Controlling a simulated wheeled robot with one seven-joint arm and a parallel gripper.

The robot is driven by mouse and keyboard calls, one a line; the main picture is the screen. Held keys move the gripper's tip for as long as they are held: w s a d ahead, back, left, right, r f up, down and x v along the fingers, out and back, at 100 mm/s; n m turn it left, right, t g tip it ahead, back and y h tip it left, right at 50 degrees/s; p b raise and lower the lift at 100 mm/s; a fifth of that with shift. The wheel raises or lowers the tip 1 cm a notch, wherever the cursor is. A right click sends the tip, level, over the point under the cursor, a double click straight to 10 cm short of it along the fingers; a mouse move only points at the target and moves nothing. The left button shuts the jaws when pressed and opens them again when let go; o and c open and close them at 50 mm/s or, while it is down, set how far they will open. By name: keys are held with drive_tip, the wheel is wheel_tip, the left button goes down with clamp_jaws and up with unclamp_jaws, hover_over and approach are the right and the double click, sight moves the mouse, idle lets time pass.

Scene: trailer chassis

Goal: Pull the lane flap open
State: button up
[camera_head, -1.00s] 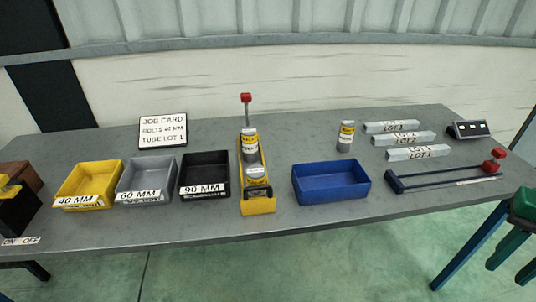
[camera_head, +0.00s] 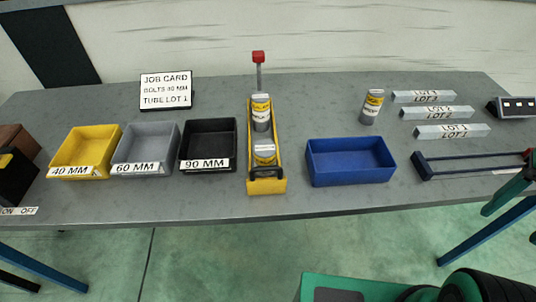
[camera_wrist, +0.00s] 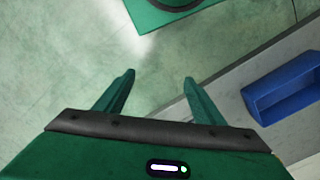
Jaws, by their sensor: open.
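A narrow yellow lane (camera_head: 279,158) stands on the bench between the black bin and the blue bin. Two grey cans with yellow labels stand in it, a back can (camera_head: 261,115) and a front can (camera_head: 264,151). At its front end is a dark handle-like flap (camera_head: 266,173), which looks upright and closed against the front can. In the wrist view my gripper (camera_wrist: 158,80) is open and empty, with its two green fingers apart over the floor beside the bench edge. The lane and its flap are outside the wrist view.
Yellow (camera_head: 86,152), grey (camera_head: 146,147) and black (camera_head: 208,145) bins stand left of the lane. A blue bin (camera_head: 350,161) stands to its right. A red-topped post (camera_head: 259,58) rises behind the lane. The floor in front of the bench is clear beyond my own parts.

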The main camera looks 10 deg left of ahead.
drive_tip(key=w+a+r+n, duration=0.3)
drive_tip(key=w+a+r, duration=0.1)
drive_tip(key=w+a, duration=0.55)
wheel_tip(320, 180, up, 6)
drive_tip(key=f+n, duration=0.1)
drive_tip(key=n, duration=0.5)
hover_over(268, 167)
wheel_tip(268, 167, down, 10)
drive_tip(key=shift+w+a+r, duration=0.1)
drive_tip(key=shift+r, duration=0.15)
drive_tip(key=c, duration=1.3)
